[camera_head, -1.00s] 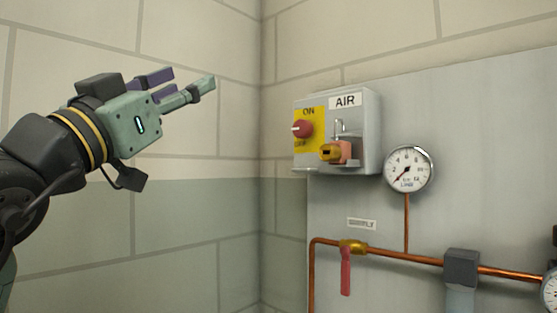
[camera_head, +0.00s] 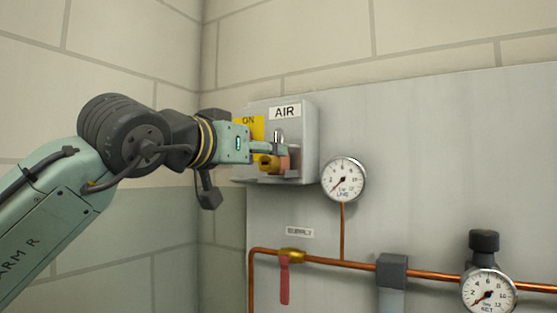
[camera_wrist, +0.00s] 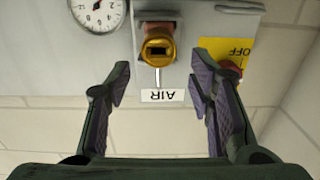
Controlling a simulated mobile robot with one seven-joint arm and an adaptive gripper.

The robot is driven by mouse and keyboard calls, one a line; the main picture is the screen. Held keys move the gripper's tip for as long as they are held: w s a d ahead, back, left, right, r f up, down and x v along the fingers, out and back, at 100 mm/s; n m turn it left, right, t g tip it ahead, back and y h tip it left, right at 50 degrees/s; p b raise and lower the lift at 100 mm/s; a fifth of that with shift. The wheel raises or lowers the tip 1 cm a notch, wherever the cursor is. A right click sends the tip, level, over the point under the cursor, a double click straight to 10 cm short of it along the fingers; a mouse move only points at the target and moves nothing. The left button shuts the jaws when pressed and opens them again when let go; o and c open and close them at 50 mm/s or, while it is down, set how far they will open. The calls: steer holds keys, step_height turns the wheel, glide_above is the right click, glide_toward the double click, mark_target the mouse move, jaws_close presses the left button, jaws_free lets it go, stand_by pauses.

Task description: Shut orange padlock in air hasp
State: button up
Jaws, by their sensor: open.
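The orange padlock (camera_head: 284,161), with a brass-coloured front piece that has a dark slot, sits at the small ledge of the grey AIR box (camera_head: 308,140). A thin metal shackle stands up above it in the head view. Whether the shackle is latched, and how it passes the hasp, I cannot tell. My gripper (camera_head: 272,151) is in front of the box and partly hides the padlock. In the wrist view, which is upside down, the open gripper (camera_wrist: 160,78) has a finger on each side of the line to the brass piece (camera_wrist: 158,48), with nothing between the pads.
A red knob (camera_wrist: 229,72) on a yellow ON/OFF plate (camera_wrist: 250,48) lies close to one finger. A LINE gauge (camera_head: 343,180) is right of the box. Below run a copper pipe (camera_head: 345,262) and a red-handled valve (camera_head: 284,280).

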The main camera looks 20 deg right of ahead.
mark_target(279, 164)
steer(key=x, duration=0.3)
steer(key=shift+w+d+p, duration=0.2)
steer(key=shift+d+p, duration=0.15)
steer(key=shift+p, duration=0.05)
steer(key=shift+f, duration=0.1)
steer(key=shift+c, duration=0.5)
jaws_close()
